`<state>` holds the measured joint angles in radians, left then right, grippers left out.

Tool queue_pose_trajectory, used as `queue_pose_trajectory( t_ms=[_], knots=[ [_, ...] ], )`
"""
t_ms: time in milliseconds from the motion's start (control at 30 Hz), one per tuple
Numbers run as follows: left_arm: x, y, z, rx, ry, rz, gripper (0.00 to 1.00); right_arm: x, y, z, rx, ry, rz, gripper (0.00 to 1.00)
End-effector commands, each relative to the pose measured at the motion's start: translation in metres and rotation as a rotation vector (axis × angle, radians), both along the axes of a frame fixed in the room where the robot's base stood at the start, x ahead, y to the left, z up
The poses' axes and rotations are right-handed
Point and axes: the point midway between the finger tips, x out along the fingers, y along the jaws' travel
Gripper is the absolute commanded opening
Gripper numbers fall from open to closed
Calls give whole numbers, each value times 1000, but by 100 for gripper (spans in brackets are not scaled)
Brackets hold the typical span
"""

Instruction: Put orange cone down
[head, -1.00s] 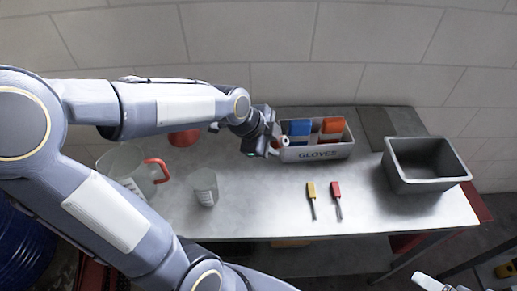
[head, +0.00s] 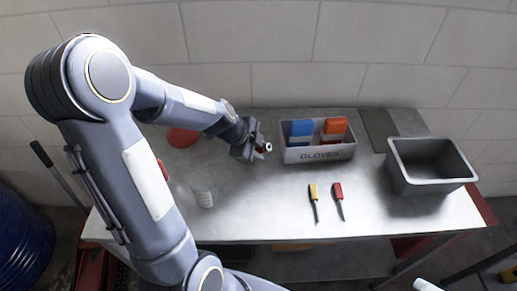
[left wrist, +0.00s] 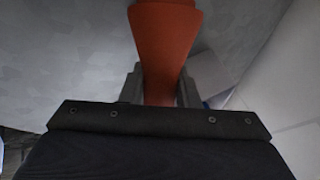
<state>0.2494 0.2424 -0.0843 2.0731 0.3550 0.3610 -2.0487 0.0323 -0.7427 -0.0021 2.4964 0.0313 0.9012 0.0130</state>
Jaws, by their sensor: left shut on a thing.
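My left gripper (head: 262,149) is over the back of the table, left of the box marked GLOVES. In the left wrist view the gripper (left wrist: 160,88) is shut on the orange cone (left wrist: 165,35), a red-orange piece that narrows between the fingers and widens above them. In the head view the cone is mostly hidden by the gripper; a small reddish and pale bit shows at the fingertips. I cannot tell whether it touches the table. My right gripper is not in view.
The grey box (head: 318,154) holds blue and orange items. A grey bin (head: 430,180) stands right. Two screwdriver-like tools, yellow (head: 313,192) and red (head: 338,190), lie in front. A clear beaker (head: 203,195) and a red round thing (head: 183,137) are left. The middle tabletop is clear.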

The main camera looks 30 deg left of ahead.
Motion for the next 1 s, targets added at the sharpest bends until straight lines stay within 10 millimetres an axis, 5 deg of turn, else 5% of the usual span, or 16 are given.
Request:
queue_pose_trajectory(
  t_ms=[267, 300, 433, 767, 1000],
  knots=[
    [0, 0, -3, 0, -1, 0, 5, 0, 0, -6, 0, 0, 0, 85],
    [0, 0, -2, 0, -1, 0, 32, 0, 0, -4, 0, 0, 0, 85],
    [0, 0, -2, 0, 0, 0, 49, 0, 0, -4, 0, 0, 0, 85],
    [0, 0, 1, 0, 0, 0, 50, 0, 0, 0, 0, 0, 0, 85],
    [-15, 9, 32, 3, -7, 2, 50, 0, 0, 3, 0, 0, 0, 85]
  ],
)
